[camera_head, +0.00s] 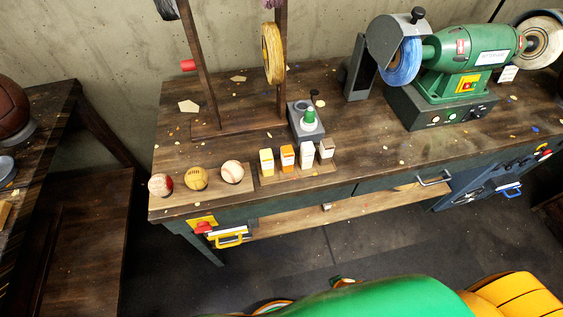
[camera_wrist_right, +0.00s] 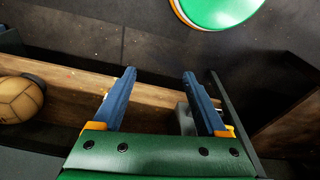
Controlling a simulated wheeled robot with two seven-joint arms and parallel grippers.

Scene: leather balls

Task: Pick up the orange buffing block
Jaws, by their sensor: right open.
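The orange buffing block (camera_head: 287,157) stands upright in a row of small blocks on a wooden holder (camera_head: 318,170) near the front edge of the workbench, in the head view. A yellow block (camera_head: 266,162) stands on its left and a white block (camera_head: 306,156) on its right. My right gripper (camera_wrist_right: 158,78) shows in the right wrist view with its two blue fingers apart and nothing between them. It is over the floor and a wooden board, and the orange block is not in that view. My left gripper is not in view.
A wooden board with three balls (camera_head: 196,179) lies left of the blocks. A grey holder with a green-topped bottle (camera_head: 309,121) stands just behind them. A green grinder (camera_head: 465,65) stands at the right. A tan ball (camera_wrist_right: 20,99) shows in the wrist view.

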